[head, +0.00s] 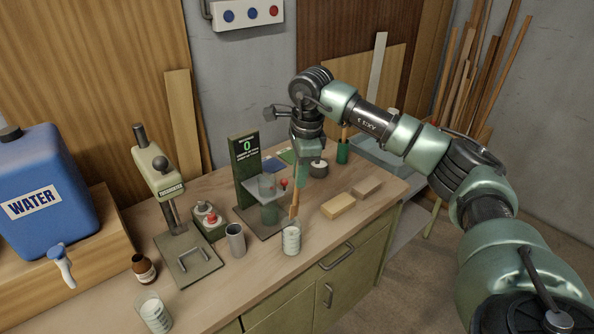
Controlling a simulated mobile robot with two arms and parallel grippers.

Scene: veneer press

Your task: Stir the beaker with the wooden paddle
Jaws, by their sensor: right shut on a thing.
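My right gripper (297,154) points down over the bench and is shut on the upper part of the wooden paddle (295,207). The paddle hangs nearly upright, with its lower end at the mouth of a clear beaker (291,241) with pale contents near the bench's front edge. The beaker wall and rim make it hard to tell how deep the paddle reaches. A second glass beaker (154,313) with markings stands at the front left. My left gripper is not in view.
A blue water tank (45,190) with a tap stands at the left on a wooden box. Two blocks (338,207) lie right.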

